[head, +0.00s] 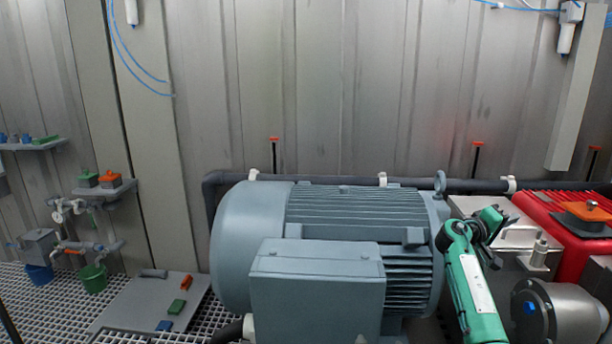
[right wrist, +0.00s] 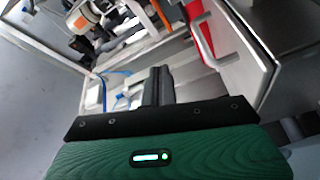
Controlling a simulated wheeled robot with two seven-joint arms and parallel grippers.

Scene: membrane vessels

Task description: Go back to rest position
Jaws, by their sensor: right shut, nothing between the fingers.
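My right arm, green, rises at the right of the head view in front of the grey motor. My right gripper (head: 491,222) is at its top end, beside the motor's right end and near a metal box. In the right wrist view the right gripper (right wrist: 156,78) shows its dark fingers together, with nothing between them. My left gripper does not show in either view.
A large grey motor (head: 345,215) fills the middle. A metal box (head: 500,235) and a red unit (head: 560,225) stand at the right. A grey plate (head: 150,302) with small coloured blocks lies on the grating at the left. Green (head: 92,279) and blue (head: 39,274) buckets stand further left.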

